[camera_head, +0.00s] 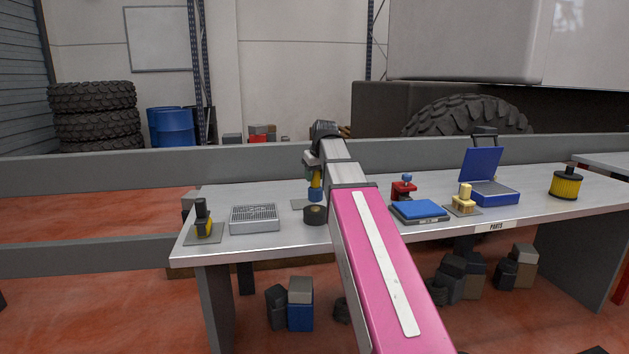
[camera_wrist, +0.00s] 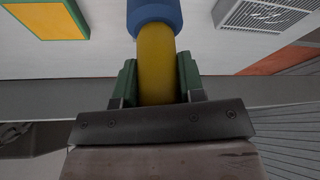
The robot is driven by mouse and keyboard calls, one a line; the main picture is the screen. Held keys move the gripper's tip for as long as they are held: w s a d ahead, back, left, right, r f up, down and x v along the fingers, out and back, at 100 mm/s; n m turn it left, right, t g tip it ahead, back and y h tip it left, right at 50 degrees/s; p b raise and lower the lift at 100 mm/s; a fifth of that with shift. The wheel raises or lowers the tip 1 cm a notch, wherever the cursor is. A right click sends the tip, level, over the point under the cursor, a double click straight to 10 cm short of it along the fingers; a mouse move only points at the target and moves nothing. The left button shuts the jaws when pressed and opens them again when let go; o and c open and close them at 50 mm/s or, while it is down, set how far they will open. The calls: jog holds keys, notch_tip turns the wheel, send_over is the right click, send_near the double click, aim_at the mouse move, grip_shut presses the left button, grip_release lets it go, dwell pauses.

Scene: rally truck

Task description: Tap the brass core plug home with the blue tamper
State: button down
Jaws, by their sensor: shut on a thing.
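My gripper (camera_head: 314,174) is over the back middle of the bench, shut on the yellow handle of the blue tamper (camera_head: 316,195). In the wrist view the yellow handle (camera_wrist: 157,65) stands between the two green fingers, with the blue head (camera_wrist: 154,14) beyond them. The tamper looks upright, blue head down, close to a grey plate (camera_head: 299,204); I cannot tell whether it touches. A brass-coloured piece (camera_head: 464,198) stands on another grey plate at right of centre and looks like the brass core plug in its holder. My pink arm link crosses the bench front.
A grey grille tray (camera_head: 255,219), a black round puck (camera_head: 315,214) and a black-and-yellow tool (camera_head: 203,222) stand at left. A blue-topped scale (camera_head: 419,211), a red item (camera_head: 403,190), an open blue case (camera_head: 494,193) and a yellow filter (camera_head: 565,184) stand at right.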

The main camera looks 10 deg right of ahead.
jog(key=shift+r, duration=0.2)
jog(key=shift+r, duration=2.45)
